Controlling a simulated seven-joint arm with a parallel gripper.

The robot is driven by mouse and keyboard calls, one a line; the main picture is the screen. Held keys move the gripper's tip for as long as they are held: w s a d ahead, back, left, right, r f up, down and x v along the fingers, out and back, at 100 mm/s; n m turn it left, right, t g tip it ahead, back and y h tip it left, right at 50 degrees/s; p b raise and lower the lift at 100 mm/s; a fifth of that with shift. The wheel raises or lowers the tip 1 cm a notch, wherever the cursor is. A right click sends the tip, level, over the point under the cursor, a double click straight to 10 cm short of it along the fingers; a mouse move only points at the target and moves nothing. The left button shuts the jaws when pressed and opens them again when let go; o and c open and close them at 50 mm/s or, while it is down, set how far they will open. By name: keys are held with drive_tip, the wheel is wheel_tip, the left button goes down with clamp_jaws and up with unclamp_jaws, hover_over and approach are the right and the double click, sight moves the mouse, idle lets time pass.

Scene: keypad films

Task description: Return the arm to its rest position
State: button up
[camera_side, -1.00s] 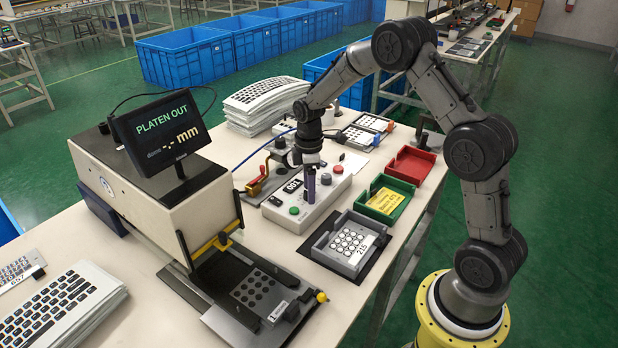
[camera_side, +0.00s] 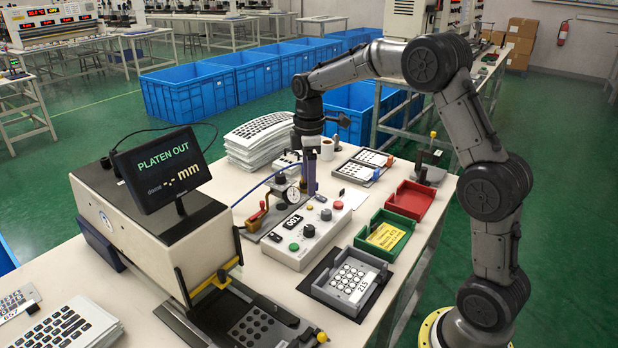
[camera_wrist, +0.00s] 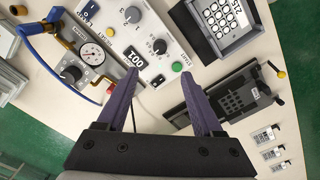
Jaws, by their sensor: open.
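My gripper (camera_side: 310,183) hangs pointing down above the back part of the white control box (camera_side: 307,232). Its two purple fingers are apart and hold nothing; in the wrist view the open gripper (camera_wrist: 158,69) has only the box and bare table beyond its tips.
A press with a PLATEN OUT screen (camera_side: 162,165) stands at left, its platen (camera_side: 255,325) out in front. A gauge (camera_side: 292,194), a grey keypad tray (camera_side: 350,278), a green tray (camera_side: 385,236) and a red tray (camera_side: 410,200) surround the box. Blue crates stand behind.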

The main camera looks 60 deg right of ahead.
drive_tip(key=shift+a, duration=0.1)
drive_tip(key=s+a+r+t, duration=0.2)
drive_tip(key=s+a+r, duration=0.25)
drive_tip(key=r, duration=0.25)
drive_tip(key=s+a+r+t, duration=0.2)
drive_tip(key=s+a+r, duration=0.1)
drive_tip(key=s+r, duration=0.3)
drive_tip(key=s+a+f+m, duration=0.1)
drive_tip(key=s+f+m, duration=0.1)
drive_tip(key=s, duration=0.3)
drive_tip(key=s+a+f+m+t, duration=0.1)
drive_tip(key=s+f+m, duration=0.1)
drive_tip(key=s+m, duration=0.2)
drive_tip(key=s+a+f+m, duration=0.2)
drive_tip(key=s+m, duration=0.1)
drive_tip(key=s, duration=0.4)
drive_tip(key=shift+s+t, duration=0.3)
drive_tip(key=shift+s, duration=0.1)
